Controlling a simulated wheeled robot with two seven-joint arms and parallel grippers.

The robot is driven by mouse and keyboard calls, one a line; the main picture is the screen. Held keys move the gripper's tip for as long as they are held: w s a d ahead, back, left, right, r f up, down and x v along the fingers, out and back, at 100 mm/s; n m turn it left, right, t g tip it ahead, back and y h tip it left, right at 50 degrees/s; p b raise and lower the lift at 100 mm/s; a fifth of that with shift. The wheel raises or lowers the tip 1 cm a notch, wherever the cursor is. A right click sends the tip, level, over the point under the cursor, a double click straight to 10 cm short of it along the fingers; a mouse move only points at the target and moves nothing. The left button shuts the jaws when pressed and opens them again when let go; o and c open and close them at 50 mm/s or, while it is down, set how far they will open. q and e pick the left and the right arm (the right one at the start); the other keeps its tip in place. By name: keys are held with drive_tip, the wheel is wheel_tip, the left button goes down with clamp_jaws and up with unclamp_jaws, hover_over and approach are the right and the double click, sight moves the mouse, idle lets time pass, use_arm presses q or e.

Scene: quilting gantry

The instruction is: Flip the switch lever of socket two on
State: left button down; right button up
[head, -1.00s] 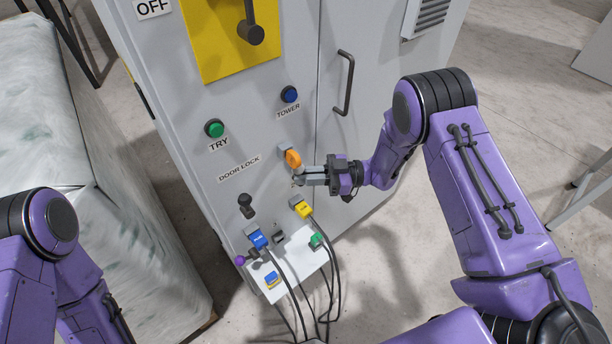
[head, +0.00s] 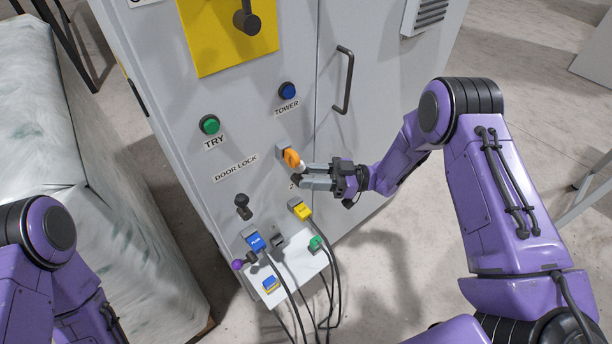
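An orange plug-like part (head: 291,158) sits in a grey housing on the cabinet front, with a small pale piece (head: 301,167) at its lower right. My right gripper (head: 303,176) is at this spot, just below and right of the orange part. Its two fingers are apart, with nothing clearly held between them. Contact with the pale piece cannot be told. A small dark mark below is partly hidden by the fingers, so I cannot read a socket number or make out a switch lever. My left arm shows at the lower left, but its gripper is out of view.
Below are a blue plug (head: 254,241), a yellow plug (head: 302,210) and a green plug (head: 315,243), with hanging black cables. Green TRY (head: 209,124) and blue TOWER (head: 287,91) buttons sit above. A door handle (head: 344,80) stands out near my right forearm.

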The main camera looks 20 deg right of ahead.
drive_tip(key=b+v, duration=0.1)
drive_tip(key=v, duration=0.8)
drive_tip(key=shift+b, duration=0.4)
drive_tip(key=shift+d+f, duration=0.1)
drive_tip(key=shift+d, duration=0.05)
drive_tip(key=w+f+m+t+h, duration=0.45)
drive_tip(key=m+t+h, duration=0.25)
drive_tip(key=m+t, duration=0.2)
drive_tip(key=s+d+f+m+g+h, duration=0.1)
drive_tip(key=s+f+m+h, duration=0.1)
drive_tip(key=f+m+h, duration=0.25)
drive_tip(key=s+d+f+m+h, duration=0.1)
drive_tip(key=s+f+m+h, duration=0.2)
drive_tip(key=f+m+h, duration=0.15)
drive_tip(key=s+f+m+g+h, duration=0.1)
drive_tip(key=s+f+g+h, duration=0.1)
drive_tip(key=s, duration=0.7)
drive_tip(key=s+d+f+m+g+h+p, duration=0.1)
drive_tip(key=s+f+g+h, duration=0.1)
drive_tip(key=s, duration=0.7)
drive_tip(key=s+d+f+m+g+h, duration=0.1)
drive_tip(key=s+f+g, duration=0.3)
drive_tip(key=s, duration=0.5)
drive_tip(key=shift+f+m+g+h, duration=0.3)
drive_tip(key=shift+m+g+h, duration=0.2)
drive_tip(key=shift+g+h, duration=0.3)
drive_tip(key=shift+d, duration=0.1)
